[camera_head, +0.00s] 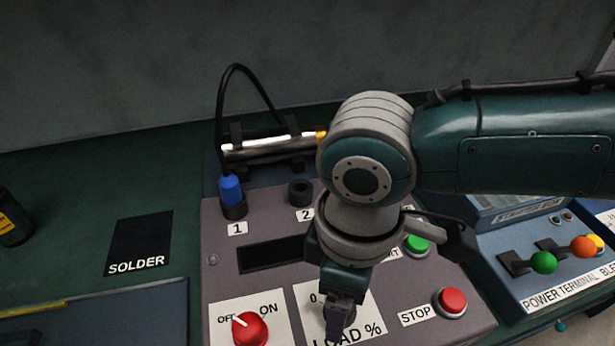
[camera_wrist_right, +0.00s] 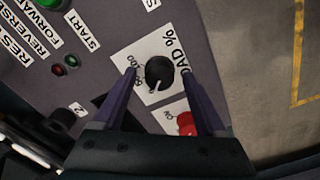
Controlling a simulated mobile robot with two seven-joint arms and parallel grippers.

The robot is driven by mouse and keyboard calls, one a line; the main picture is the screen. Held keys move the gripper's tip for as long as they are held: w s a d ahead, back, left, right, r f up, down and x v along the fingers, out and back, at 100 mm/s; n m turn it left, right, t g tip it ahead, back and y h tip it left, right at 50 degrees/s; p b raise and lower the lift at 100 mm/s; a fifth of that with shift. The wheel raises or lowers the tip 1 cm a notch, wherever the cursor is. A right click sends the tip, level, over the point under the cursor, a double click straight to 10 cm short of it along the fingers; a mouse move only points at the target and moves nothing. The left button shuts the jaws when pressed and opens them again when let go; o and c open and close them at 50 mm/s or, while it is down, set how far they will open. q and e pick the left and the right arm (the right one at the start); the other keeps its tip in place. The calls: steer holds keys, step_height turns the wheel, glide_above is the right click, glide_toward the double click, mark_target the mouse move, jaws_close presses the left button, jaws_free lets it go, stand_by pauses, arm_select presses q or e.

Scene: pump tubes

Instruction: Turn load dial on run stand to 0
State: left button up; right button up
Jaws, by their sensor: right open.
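The run stand (camera_head: 225,270) is a grey panel in the middle of the head view. Its load dial, a black knob with a light pointer line, is mostly hidden there behind my right gripper (camera_head: 342,318). In the right wrist view the load dial (camera_wrist_right: 159,74) sits on a white plate marked LOAD %, its pointer toward the lower part of the picture. My right gripper (camera_wrist_right: 162,82) is open, its two fingers on either side of the dial and apart from it. I cannot tell the fingertip height exactly. My left gripper is not in view.
A red OFF/ON knob (camera_head: 250,328) is left of the dial. A red STOP button (camera_head: 452,301) and green button (camera_head: 416,244) are to the right. A blue plug (camera_head: 230,189) with a black cable stands in socket 1. A power terminal (camera_head: 540,290) is at far right.

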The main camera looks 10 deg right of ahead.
step_height(320, 180, up, 10)
steer(key=p, duration=0.1)
steer(key=shift+p, duration=0.4)
steer(key=shift+a+f, duration=0.1)
steer(key=s+a+r+m+t+y+p, duration=0.1)
steer(key=s+a+r+m+y+p, duration=0.2)
steer(key=s+a, duration=0.4)
steer(key=s+d+r+m+t+h+p, duration=0.1)
steer(key=s+d+m, duration=0.2)
steer(key=d, duration=0.5)
steer(key=s+d+m+t+h, duration=0.2)
steer(key=s+d+m, duration=0.15)
steer(key=d, duration=0.55)
step_height(320, 180, up, 38)
steer(key=w+p, duration=0.1)
steer(key=p, duration=3.7)
steer(key=shift+a, duration=0.25)
